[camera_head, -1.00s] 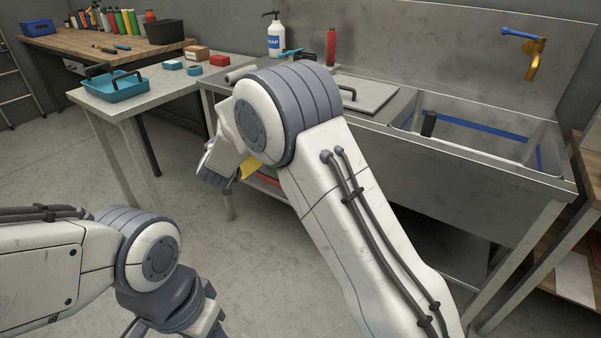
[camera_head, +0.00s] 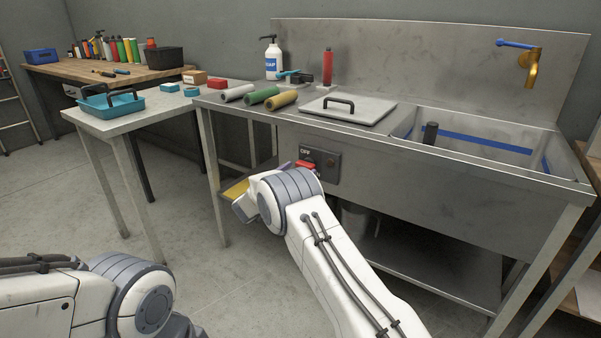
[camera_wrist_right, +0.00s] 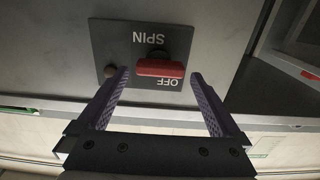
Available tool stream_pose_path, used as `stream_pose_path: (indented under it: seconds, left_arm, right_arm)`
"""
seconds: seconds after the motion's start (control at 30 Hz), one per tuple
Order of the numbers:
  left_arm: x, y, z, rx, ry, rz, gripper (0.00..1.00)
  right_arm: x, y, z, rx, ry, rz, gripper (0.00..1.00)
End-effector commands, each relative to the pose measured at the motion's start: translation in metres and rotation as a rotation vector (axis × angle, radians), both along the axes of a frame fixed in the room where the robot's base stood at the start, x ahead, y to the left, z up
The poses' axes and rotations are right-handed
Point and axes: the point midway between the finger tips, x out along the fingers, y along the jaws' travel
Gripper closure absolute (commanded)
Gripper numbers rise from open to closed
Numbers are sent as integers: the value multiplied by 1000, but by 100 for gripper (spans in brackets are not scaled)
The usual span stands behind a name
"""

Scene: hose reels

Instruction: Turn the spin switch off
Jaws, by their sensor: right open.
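The spin switch is a red handle (camera_wrist_right: 160,68) on a dark panel (camera_wrist_right: 103,42) marked SPIN and OFF, upside down in the right wrist view. The handle lies level across the picture, close to the OFF mark. In the head view the panel (camera_head: 331,175) sits on the front of the steel sink bench, with the red handle (camera_head: 306,164) partly behind my right arm. My right gripper (camera_wrist_right: 160,73) is open, with one finger on each side of the handle and a gap at both sides. My left gripper is out of view.
A small brassy round knob or lamp (camera_wrist_right: 110,72) is on the panel beside one finger. Grey, green and yellow rolls (camera_head: 262,96) and a lidded plate (camera_head: 349,110) lie on the bench (camera_head: 400,145) above. A side table (camera_head: 120,122) stands at left. Floor is clear in front.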

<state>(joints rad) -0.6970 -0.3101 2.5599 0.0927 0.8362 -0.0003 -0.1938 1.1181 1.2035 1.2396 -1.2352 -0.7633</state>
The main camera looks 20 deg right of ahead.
Motion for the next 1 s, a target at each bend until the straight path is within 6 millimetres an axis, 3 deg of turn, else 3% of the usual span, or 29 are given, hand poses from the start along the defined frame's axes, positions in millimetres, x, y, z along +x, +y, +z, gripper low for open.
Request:
stream_pose_path:
  seconds: [0.2, 0.47, 0.67, 1.0]
  left_arm:
    - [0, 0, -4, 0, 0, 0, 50]
    - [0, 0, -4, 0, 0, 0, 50]
    - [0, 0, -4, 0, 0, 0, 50]
    - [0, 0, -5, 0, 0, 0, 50]
  right_arm:
    - [10, -13, -1, -1, 0, 1, 0]
    - [11, -14, 0, -1, 1, 2, 0]
    - [11, -13, 0, -1, 1, 2, 73]
    - [11, -13, 0, 28, -36, 3, 73]
